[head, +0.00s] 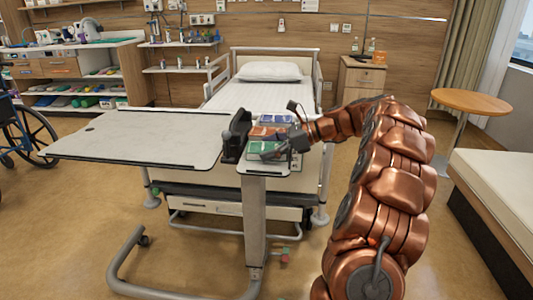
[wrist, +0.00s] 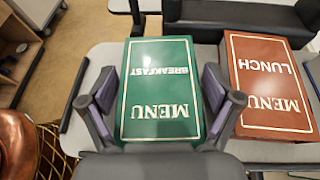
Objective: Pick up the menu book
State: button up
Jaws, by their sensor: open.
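A green menu book (wrist: 160,90) marked "MENU BREAKFAST" lies flat, upside down to the wrist view. My gripper (wrist: 158,82) is open, with one finger beside each long edge of this book; I cannot tell whether they touch it. A red-brown menu book (wrist: 268,85) marked "MENU LUNCH" lies to its right, outside the fingers. In the head view my gripper (head: 278,149) is over the green book (head: 260,147), partly hiding it. The red-brown book (head: 264,132) lies behind it, and a blue book (head: 276,119) lies farther back.
The books lie on the small right-hand top of an overbed table, beside a dark upright object (head: 236,136). The large grey tabletop (head: 140,137) to the left is bare. The bed (head: 262,95) stands behind. A round wooden table (head: 472,102) and a bench (head: 500,190) are at right.

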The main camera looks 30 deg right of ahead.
jog(key=shift+c, duration=0.3)
jog(key=c, duration=1)
jog(key=shift+r, duration=0.1)
